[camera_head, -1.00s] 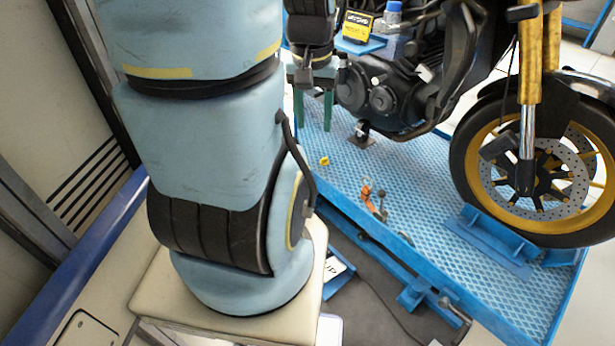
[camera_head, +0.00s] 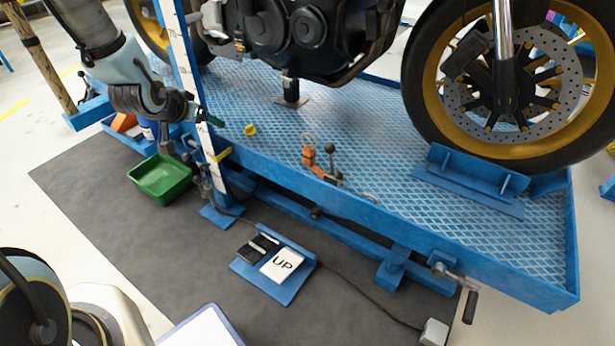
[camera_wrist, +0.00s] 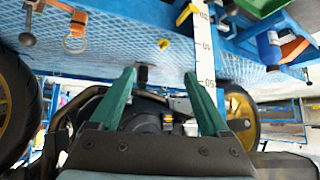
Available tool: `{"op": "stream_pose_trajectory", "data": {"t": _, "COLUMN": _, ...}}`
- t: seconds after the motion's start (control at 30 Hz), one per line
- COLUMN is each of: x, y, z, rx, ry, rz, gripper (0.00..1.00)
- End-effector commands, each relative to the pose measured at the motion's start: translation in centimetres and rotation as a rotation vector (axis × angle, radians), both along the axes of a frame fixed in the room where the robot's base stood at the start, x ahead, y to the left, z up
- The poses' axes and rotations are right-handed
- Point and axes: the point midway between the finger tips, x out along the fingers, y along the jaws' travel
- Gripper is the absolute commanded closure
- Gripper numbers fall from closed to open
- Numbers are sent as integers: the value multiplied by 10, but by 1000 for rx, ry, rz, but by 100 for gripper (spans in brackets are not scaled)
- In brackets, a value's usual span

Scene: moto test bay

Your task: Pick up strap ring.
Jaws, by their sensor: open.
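The strap ring appears to be the orange piece with a small round loop (camera_head: 308,154) on the blue lift platform (camera_head: 262,126), left of a ball-topped lever (camera_head: 330,152). In the wrist view an orange-topped ring (camera_wrist: 75,43) shows at the upper left, well left of my fingers. My gripper (camera_head: 212,132) is at the upper left in the head view, by the platform's near edge and left of the orange piece. In the wrist view its two green fingers (camera_wrist: 158,76) are spread apart with nothing held between them.
A white measuring post (camera_head: 190,80) stands close to my gripper. A yellow piece (camera_head: 250,129) lies on the platform. The motorcycle's front wheel (camera_head: 510,90) is at the right. A green bin (camera_head: 162,180) and an UP pedal (camera_head: 280,264) are on the floor mat.

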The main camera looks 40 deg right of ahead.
Motion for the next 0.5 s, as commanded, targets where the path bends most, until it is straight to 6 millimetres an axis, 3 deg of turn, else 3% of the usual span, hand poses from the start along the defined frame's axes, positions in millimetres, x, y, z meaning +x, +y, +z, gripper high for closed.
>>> {"op": "stream_pose_trajectory", "data": {"t": 0.03, "x": -10, "y": -25, "z": -45, "rx": -35, "ry": -16, "rz": -54, "gripper": 20}}
{"op": "stream_pose_trajectory", "data": {"t": 0.2, "x": -44, "y": -96, "z": -112, "rx": -174, "ry": -76, "rz": -206, "gripper": 20}}
{"op": "stream_pose_trajectory", "data": {"t": 0.33, "x": -72, "y": -135, "z": -147, "rx": -271, "ry": -104, "rz": -290, "gripper": 20}}
{"op": "stream_pose_trajectory", "data": {"t": 0.5, "x": -97, "y": -163, "z": -170, "rx": -352, "ry": -122, "rz": -350, "gripper": 20}}
